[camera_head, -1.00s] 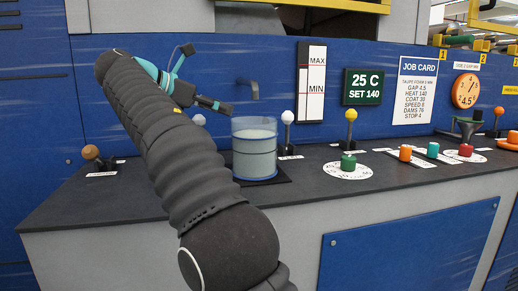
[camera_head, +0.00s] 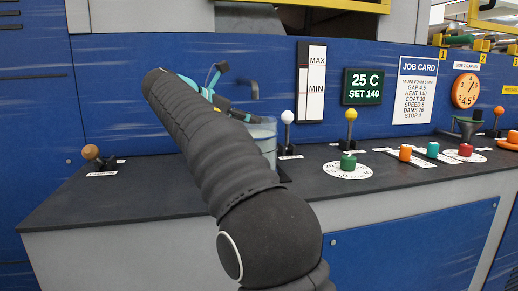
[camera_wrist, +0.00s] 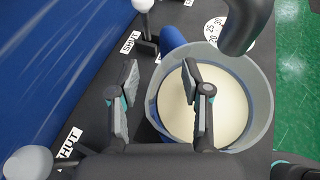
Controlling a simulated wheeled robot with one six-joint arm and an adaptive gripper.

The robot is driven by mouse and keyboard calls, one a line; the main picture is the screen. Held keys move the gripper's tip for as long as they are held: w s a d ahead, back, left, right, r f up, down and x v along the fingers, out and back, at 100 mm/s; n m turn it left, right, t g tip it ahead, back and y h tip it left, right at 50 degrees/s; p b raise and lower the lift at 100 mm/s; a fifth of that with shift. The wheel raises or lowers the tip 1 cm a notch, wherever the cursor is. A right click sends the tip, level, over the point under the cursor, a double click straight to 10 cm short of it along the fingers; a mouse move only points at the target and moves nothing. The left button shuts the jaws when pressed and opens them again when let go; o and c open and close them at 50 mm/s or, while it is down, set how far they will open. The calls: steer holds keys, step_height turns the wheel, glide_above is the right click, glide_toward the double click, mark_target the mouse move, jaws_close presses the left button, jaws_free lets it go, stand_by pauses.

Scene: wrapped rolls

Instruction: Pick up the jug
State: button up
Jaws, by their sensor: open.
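The jug is a clear round vessel with pale cream liquid. In the head view the jug (camera_head: 266,138) stands on the counter, mostly hidden behind my arm. In the wrist view I look down into the jug (camera_wrist: 262,92), which is upright. My gripper (camera_wrist: 160,82) is open, with one finger over the jug's mouth and the other outside it, above the counter. The near-left part of the rim lies between the fingers in this view. I cannot tell whether a finger touches it. In the head view my gripper (camera_head: 242,115) is at the jug's upper edge.
A dark curved part (camera_wrist: 245,25) overhangs the jug in the wrist view. A white-knobbed lever (camera_head: 287,122) stands just right of the jug, a yellow-knobbed lever (camera_head: 350,120) farther right. A brown-knobbed lever (camera_head: 91,154) is at left. The blue wall (camera_head: 130,90) rises behind the counter.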

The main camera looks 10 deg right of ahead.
jaws_close()
steer(key=shift+r, duration=0.25)
